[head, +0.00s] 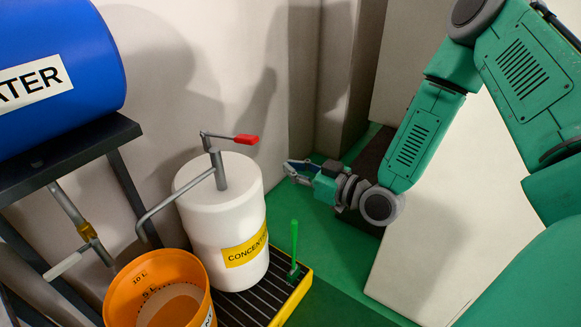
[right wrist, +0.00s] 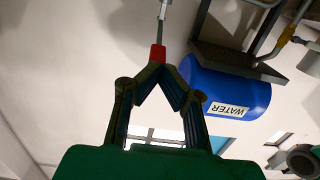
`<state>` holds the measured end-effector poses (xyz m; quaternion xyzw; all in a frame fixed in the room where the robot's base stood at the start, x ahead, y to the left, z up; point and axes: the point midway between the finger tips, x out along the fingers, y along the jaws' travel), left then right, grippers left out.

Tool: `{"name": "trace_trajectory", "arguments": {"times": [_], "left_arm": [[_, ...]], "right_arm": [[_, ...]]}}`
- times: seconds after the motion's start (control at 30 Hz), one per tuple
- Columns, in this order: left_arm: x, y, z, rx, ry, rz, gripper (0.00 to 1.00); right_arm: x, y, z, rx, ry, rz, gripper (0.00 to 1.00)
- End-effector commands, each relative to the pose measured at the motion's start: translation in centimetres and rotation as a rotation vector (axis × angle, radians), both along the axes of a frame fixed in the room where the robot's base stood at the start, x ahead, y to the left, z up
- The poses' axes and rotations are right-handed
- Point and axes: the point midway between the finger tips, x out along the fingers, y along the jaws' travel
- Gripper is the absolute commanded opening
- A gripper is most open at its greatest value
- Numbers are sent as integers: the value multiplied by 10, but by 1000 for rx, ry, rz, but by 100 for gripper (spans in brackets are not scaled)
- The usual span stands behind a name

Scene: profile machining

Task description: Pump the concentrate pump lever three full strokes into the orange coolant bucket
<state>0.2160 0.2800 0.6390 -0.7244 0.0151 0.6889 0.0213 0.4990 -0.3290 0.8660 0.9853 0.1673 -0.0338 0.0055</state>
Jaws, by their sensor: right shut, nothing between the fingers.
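The white concentrate drum (head: 222,215) with a yellow label stands on a grated tray. The pump's grey lever (head: 216,135) ends in a red grip (head: 246,139) pointing right. Its spout (head: 165,205) curves down left over the orange coolant bucket (head: 140,265), which has level marks and a paler area inside. My right gripper (head: 290,168) is right of the red grip and a little lower in the head view, apart from it there. In the right wrist view its fingertips meet, empty, just below the red grip (right wrist: 158,53); contact cannot be told. My left gripper is not in view.
A blue water barrel (head: 50,75) lies on a dark stand (head: 75,150) at left, with a tap (head: 85,230) below. Walls stand behind; green floor is clear at right.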

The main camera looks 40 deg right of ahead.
Motion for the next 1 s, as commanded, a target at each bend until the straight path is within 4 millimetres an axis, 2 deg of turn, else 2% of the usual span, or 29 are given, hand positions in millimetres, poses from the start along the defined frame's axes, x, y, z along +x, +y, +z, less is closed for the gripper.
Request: {"name": "trace_trajectory", "arguments": {"times": [0.27,0.37,0.53,0.73,0.87,1.0], "left_arm": [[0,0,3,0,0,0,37],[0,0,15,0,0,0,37],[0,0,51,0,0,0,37],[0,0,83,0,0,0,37],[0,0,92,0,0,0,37],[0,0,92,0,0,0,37]], "right_arm": [[2,3,4,-3,4,6,0],[8,9,21,-15,38,29,0],[25,23,72,-66,172,72,0],[38,19,123,-120,328,43,0],[40,13,139,-136,382,13,0],[41,11,141,-139,401,3,0]]}}
